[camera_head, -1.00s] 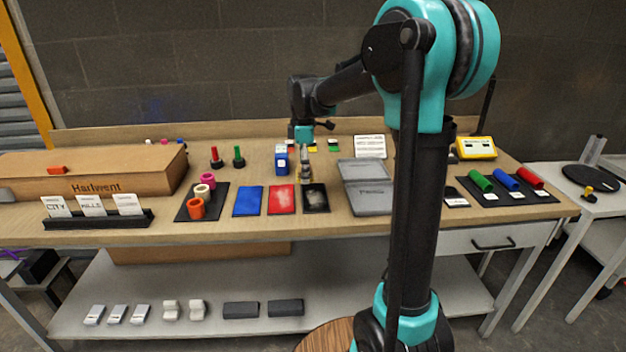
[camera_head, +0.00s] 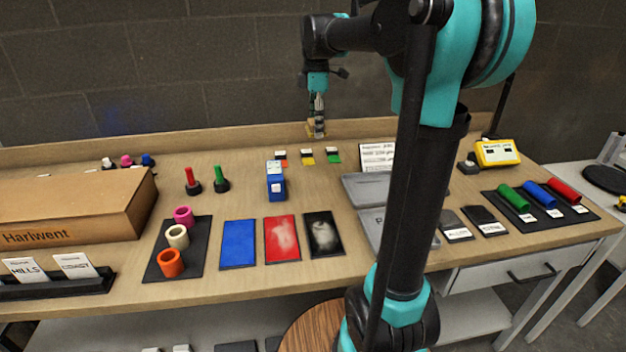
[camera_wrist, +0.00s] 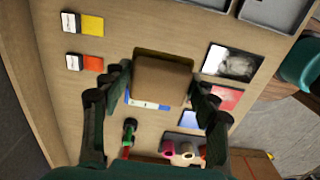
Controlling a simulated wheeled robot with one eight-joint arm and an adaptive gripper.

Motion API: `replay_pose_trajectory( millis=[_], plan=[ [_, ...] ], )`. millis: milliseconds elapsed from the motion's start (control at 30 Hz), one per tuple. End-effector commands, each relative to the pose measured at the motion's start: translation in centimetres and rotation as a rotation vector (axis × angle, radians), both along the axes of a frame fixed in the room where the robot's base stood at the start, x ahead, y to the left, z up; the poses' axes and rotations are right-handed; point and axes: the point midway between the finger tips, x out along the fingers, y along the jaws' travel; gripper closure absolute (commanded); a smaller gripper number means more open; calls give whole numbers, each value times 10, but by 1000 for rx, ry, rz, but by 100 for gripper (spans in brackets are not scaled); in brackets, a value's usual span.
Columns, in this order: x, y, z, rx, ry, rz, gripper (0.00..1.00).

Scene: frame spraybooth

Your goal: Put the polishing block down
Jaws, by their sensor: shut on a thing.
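My gripper (camera_head: 317,117) is shut on the polishing block (camera_head: 316,131), a small tan block, and holds it toward the back of the workbench, near the low back ledge. In the wrist view the block (camera_wrist: 163,79) is a plain brown box between the two dark fingers. It appears above the bench and hides part of a blue-and-white item below. I cannot tell the exact gap under it. Blue (camera_head: 239,244), red (camera_head: 282,239) and black (camera_head: 323,234) panels lie in front; the red and black ones carry whitish smears.
A blue box (camera_head: 276,185) stands behind the panels. Small orange, yellow and green cards (camera_head: 307,157) lie nearer the back. Red (camera_head: 191,181) and green (camera_head: 220,179) upright handles stand left. A grey open case (camera_head: 367,190) lies right. Some bench top is bare between them.

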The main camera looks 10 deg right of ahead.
Motion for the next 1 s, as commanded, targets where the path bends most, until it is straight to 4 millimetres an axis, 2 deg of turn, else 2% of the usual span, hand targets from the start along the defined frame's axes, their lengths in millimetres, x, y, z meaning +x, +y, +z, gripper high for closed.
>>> replay_pose_trajectory(
  millis=[500, 600, 867, 1000],
  plan=[
    [0, 0, -119, 0, 0, 0, 77],
    [0, 0, -138, 0, 0, 0, 77],
    [0, 0, -161, 0, 0, 0, 77],
    [1, 0, -180, 0, 0, 0, 77]
  ],
)
